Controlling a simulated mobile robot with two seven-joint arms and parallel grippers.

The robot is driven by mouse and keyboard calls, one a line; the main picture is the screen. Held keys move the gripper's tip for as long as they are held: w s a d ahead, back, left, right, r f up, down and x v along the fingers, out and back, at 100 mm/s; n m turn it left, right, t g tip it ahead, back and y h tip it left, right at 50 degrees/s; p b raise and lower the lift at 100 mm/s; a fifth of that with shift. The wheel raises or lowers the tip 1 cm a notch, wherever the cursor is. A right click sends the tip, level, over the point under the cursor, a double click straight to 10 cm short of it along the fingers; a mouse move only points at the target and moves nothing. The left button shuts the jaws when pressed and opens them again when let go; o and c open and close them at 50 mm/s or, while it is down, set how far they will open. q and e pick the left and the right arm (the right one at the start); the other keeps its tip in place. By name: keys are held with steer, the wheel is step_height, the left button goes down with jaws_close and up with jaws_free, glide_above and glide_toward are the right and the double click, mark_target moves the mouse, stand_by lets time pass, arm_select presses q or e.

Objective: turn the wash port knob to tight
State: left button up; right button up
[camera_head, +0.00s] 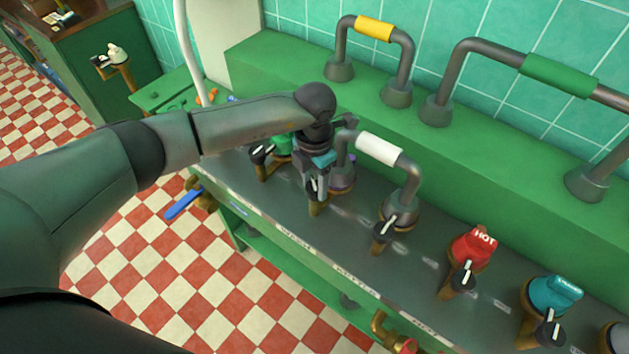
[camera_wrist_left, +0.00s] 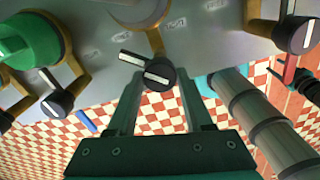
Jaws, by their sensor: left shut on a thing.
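A black knob (camera_head: 316,188) with a white mark stands on a brass bracket on the grey bench top, behind the lettering WASH on the bench's front edge. My left gripper (camera_head: 314,182) reaches down over it from above and is shut on it. In the left wrist view the same knob (camera_wrist_left: 160,73) sits between the tips of my left gripper (camera_wrist_left: 158,90). Its white line lies nearly level there, tilted slightly. A separate white bar points up and left from beside it. The arm hides part of the bench behind. My right gripper is not in view.
Similar black knobs stand along the bench, one at left (camera_head: 262,152) and one at right (camera_head: 384,232). A red HOT cap (camera_head: 472,246) and a teal cap (camera_head: 552,292) are farther right. A pipe with a white sleeve (camera_head: 379,149) rises close beside my gripper. A blue-handled valve (camera_head: 184,204) juts out in front.

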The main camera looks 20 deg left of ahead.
arm_select(q)
jaws_close()
steer(key=shift+m, duration=0.3)
steer(key=m+b, duration=0.3)
steer(key=shift+m, duration=0.4)
steer(key=m+b, duration=0.3)
steer(key=m, duration=0.2)
steer(key=shift+m, duration=0.4)
steer(key=shift+r, duration=0.1)
steer(key=o, duration=0.8)
jaws_free()
